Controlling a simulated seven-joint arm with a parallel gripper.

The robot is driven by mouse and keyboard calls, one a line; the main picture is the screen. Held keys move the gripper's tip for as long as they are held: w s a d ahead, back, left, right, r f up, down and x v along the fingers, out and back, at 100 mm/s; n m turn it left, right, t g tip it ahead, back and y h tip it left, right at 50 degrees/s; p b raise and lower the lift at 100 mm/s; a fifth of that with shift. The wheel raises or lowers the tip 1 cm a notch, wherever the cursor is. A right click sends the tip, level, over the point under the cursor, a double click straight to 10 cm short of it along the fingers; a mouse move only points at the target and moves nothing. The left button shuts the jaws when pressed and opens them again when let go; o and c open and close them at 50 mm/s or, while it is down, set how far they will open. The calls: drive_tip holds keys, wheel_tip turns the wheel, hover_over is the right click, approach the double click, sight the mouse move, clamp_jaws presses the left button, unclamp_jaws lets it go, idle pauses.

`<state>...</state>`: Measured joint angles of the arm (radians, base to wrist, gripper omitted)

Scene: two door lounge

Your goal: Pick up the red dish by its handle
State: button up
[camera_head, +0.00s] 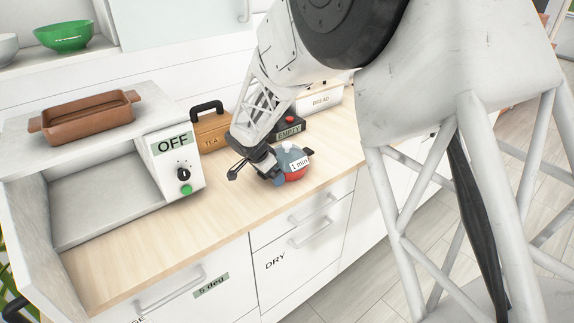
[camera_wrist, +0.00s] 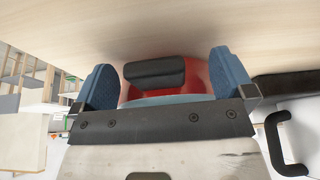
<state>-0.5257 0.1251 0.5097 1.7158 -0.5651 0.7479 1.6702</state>
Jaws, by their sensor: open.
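The red dish (camera_head: 296,175) sits on the wooden counter, with a pale blue-grey top and a "1 min" label on it. A small dark part shows at its right end. In the wrist view, the red dish (camera_wrist: 198,74) shows behind its black handle (camera_wrist: 155,73). My gripper (camera_wrist: 162,78) is open, with one blue finger on each side of the handle and a gap between each finger and the handle. In the head view, my gripper (camera_head: 270,171) is at the dish's left side, and the arm partly hides it there.
A white box (camera_head: 172,165) marked OFF, with a brown tray (camera_head: 88,118) on top, stands at the left. A TEA box (camera_head: 211,130), a dark EMPTY box (camera_head: 289,130) and a BREAD box (camera_head: 322,100) stand behind. The counter front (camera_head: 170,238) is clear.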

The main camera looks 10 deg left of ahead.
drive_tip(key=shift+c, duration=0.5)
drive_tip(key=c, duration=1.6)
drive_tip(key=shift+r, duration=0.1)
drive_tip(key=shift+r, duration=1.55)
drive_tip(key=shift+s+r, duration=0.2)
drive_tip(key=s+d, duration=0.2)
drive_tip(key=s, duration=0.2)
drive_tip(key=s+d+r, duration=0.1)
drive_tip(key=s+d, duration=0.1)
drive_tip(key=s, duration=0.3)
drive_tip(key=s+d, duration=0.2)
drive_tip(key=s, duration=0.3)
drive_tip(key=shift+d+r, duration=0.15)
drive_tip(key=shift+d, duration=0.2)
